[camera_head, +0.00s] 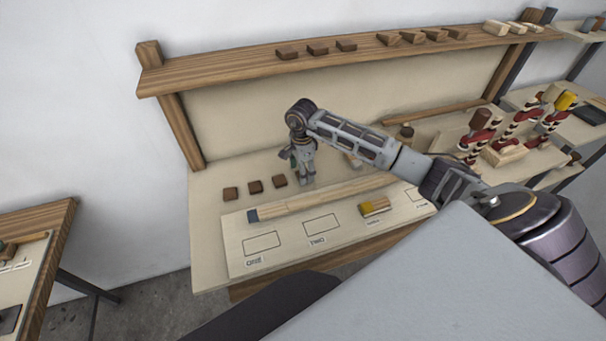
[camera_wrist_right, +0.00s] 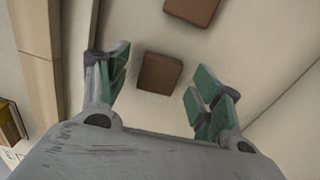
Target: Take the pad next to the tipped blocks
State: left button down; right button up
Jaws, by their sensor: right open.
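Three small dark brown blocks stand in a row on the bench, a left one (camera_head: 230,193), a middle one (camera_head: 255,187) and a right one (camera_head: 280,181). My right gripper (camera_head: 301,172) points down just right of the row. In the right wrist view its green-lined fingers are open, with a brown block (camera_wrist_right: 160,73) showing between them and another (camera_wrist_right: 192,10) beyond. Contact is not visible. I cannot tell which piece is the named pad. My left gripper is not in view.
A long wooden bar (camera_head: 325,196) lies on the pale board (camera_head: 285,249) with marked outlines. A yellow-and-brown piece (camera_head: 374,206) lies on it. The shelf (camera_head: 220,72) above holds more blocks. Red-and-white striped stacks (camera_head: 481,130) stand to the right.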

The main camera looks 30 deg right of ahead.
jog(key=shift+f, duration=0.4)
jog(key=c, duration=0.9)
